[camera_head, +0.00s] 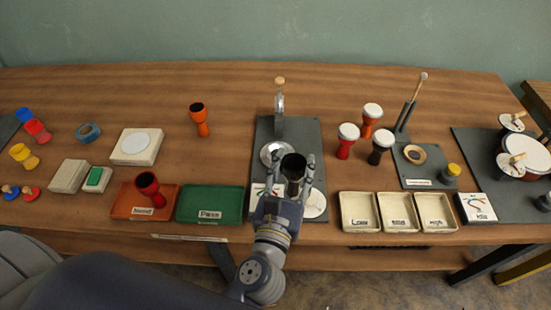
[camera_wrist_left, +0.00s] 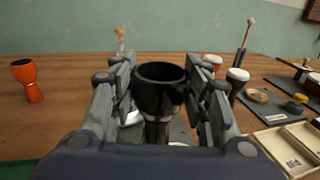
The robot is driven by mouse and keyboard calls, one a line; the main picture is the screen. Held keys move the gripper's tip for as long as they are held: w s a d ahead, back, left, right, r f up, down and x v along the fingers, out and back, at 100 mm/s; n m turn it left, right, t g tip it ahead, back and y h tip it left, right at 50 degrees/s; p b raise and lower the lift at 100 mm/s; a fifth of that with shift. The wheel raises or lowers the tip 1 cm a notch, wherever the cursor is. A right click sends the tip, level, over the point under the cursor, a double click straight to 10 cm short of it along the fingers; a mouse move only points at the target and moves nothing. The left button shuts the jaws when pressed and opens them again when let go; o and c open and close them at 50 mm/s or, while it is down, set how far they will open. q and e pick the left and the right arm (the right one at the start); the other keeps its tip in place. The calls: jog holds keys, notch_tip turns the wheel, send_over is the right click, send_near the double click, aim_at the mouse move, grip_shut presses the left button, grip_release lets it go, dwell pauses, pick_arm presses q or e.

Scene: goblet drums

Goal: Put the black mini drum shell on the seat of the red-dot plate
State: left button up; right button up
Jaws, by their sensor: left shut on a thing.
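The black mini drum shell (camera_head: 293,165) is upright between the fingers of my left gripper (camera_head: 291,178), which is shut on it. In the left wrist view the shell (camera_wrist_left: 160,90) shows its open dark mouth between the two fingers. The gripper and shell are over the front half of a dark plate (camera_head: 302,133), which carries a round silver seat (camera_head: 271,153) and an upright lever with a wooden knob (camera_head: 280,95). The seat is just left of and behind the shell, partly covered by it. I cannot make out a red dot. My right gripper is not in view.
A white disc (camera_head: 316,206) lies at the plate's front right. The green tray (camera_head: 210,204) is left, the cream trays (camera_head: 360,212) right. Red and black drums (camera_head: 347,140) stand right of the plate. An orange shell (camera_head: 198,118) stands back left, with clear table around it.

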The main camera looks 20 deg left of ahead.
aim_at(294, 156)
pick_arm(q)
jog(key=shift+w+d+p, duration=0.15)
jog(key=shift+w+d, duration=0.05)
jog(key=shift+w, duration=0.4)
jog(key=shift+w+d+p, duration=0.15)
jog(key=shift+w+d, duration=0.05)
jog(key=shift+w, duration=0.4)
jog(key=shift+w+a+p, duration=0.35)
jog(key=shift+w+a, duration=0.35)
jog(key=shift+a, duration=0.05)
jog(key=w+a+f, duration=0.1)
jog(key=w+a, duration=0.1)
jog(key=w, duration=0.1)
jog(key=w+a+f, duration=0.2)
jog(key=w, duration=0.1)
jog(key=w+a+f, duration=0.2)
jog(key=w+a, duration=0.1)
jog(key=w, duration=0.1)
jog(key=shift+f, duration=0.1)
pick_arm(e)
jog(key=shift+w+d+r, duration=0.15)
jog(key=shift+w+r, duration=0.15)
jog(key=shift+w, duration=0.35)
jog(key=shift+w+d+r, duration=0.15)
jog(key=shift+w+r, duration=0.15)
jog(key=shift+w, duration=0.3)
pick_arm(q)
jog(key=shift+a, duration=0.1)
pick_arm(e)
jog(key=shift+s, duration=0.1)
